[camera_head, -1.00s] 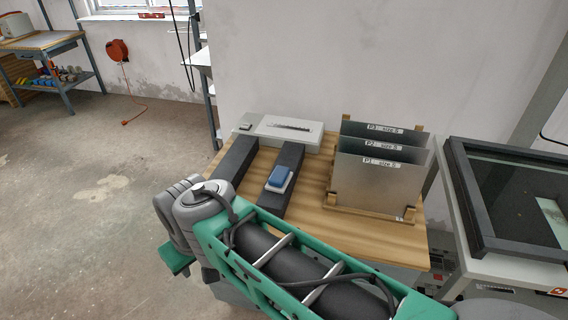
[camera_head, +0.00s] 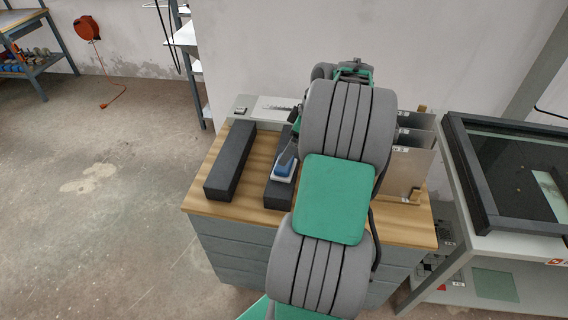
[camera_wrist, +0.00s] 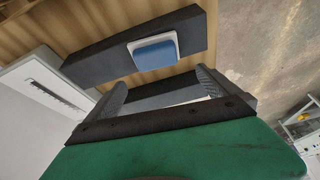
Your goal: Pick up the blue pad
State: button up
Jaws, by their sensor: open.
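The blue pad (camera_head: 284,169) sits on a white base on top of a long dark block (camera_head: 277,195) on the wooden tabletop. In the wrist view the blue pad (camera_wrist: 156,54) lies just beyond the fingertips, near the middle. My gripper (camera_wrist: 161,83) is open and empty, with its two dark fingers spread on either side of the pad's line. In the head view my arm hides most of the gripper; a dark finger shows close to the pad. I cannot tell the exact gap between them.
A second dark block (camera_head: 231,160) lies parallel on the left of the wooden table (camera_head: 204,200). A pale box (camera_head: 268,108) stands at the back. Upright metal plates (camera_head: 407,170) stand on the right, partly behind my arm. A black-framed glass-topped machine (camera_head: 510,170) is farther right.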

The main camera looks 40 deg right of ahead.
aim_at(280, 173)
jog(key=x, duration=0.2)
jog(key=p+x, duration=0.1)
jog(key=x, duration=0.2)
jog(key=d+x, duration=0.1)
jog(key=x, duration=0.1)
jog(key=shift+s+f+p, duration=0.25)
jog(key=shift+f+p, duration=0.05)
jog(key=shift+f, duration=0.3)
jog(key=shift+c, duration=0.3)
jog(key=c, duration=1.4)
